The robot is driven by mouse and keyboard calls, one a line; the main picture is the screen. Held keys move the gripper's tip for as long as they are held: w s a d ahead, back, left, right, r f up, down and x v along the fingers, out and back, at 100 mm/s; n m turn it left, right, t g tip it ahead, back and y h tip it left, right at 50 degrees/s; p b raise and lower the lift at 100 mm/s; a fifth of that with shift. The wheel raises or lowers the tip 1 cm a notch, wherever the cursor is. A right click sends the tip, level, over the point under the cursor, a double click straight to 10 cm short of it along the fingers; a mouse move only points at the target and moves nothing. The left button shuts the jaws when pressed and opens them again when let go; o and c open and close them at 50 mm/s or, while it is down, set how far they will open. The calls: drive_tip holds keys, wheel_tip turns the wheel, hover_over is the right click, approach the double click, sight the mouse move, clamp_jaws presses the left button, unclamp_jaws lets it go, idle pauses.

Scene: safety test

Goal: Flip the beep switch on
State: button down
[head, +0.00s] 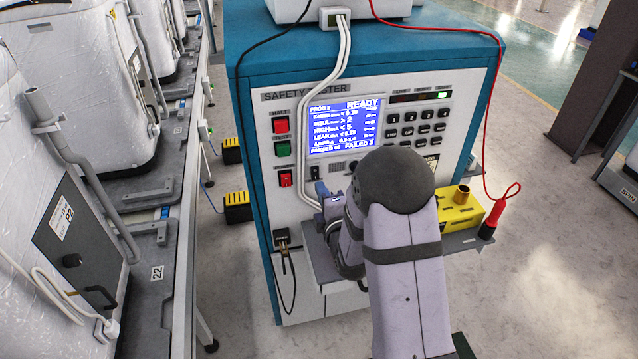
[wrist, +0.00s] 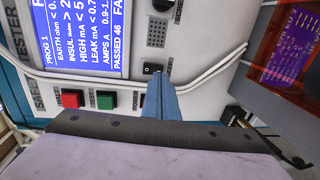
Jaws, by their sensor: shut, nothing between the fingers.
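The safety tester (head: 285,80) is a blue and white cabinet. A small black rocker switch (head: 315,172), likely the beep switch, sits below its screen, right of a red switch. Its label is too small to read. In the wrist view a black switch (wrist: 152,68) lies just beyond the fingertips. My gripper (wrist: 157,82) is shut and empty, its blue fingers pointing at that switch. I cannot tell whether they touch it or which way the rocker is tipped. In the head view my gripper (head: 322,188) is just below the switch, partly hidden by my arm.
The lit screen (head: 345,125) reads READY. Red (head: 281,125) and green (head: 283,148) buttons and a keypad (head: 416,128) are nearby. White cables (head: 333,85) hang past the switch. A yellow box (head: 460,212) and red probe (head: 494,215) rest on the right shelf.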

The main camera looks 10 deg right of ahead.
sight(316, 178)
drive_tip(key=shift+w+f+p, duration=0.15)
drive_tip(key=shift+w+p, duration=0.05)
drive_tip(key=shift+w, duration=0.55)
drive_tip(key=shift+w+f+p, duration=0.1)
drive_tip(key=shift+w+p, duration=0.05)
drive_tip(key=shift+w, duration=0.6)
drive_tip(key=t+b, duration=0.1)
drive_tip(key=b, duration=0.3)
drive_tip(key=shift+w+f, duration=0.25)
drive_tip(key=shift+f, duration=0.05)
drive_tip(key=shift+r+p, duration=0.25)
drive_tip(key=shift+p, duration=0.05)
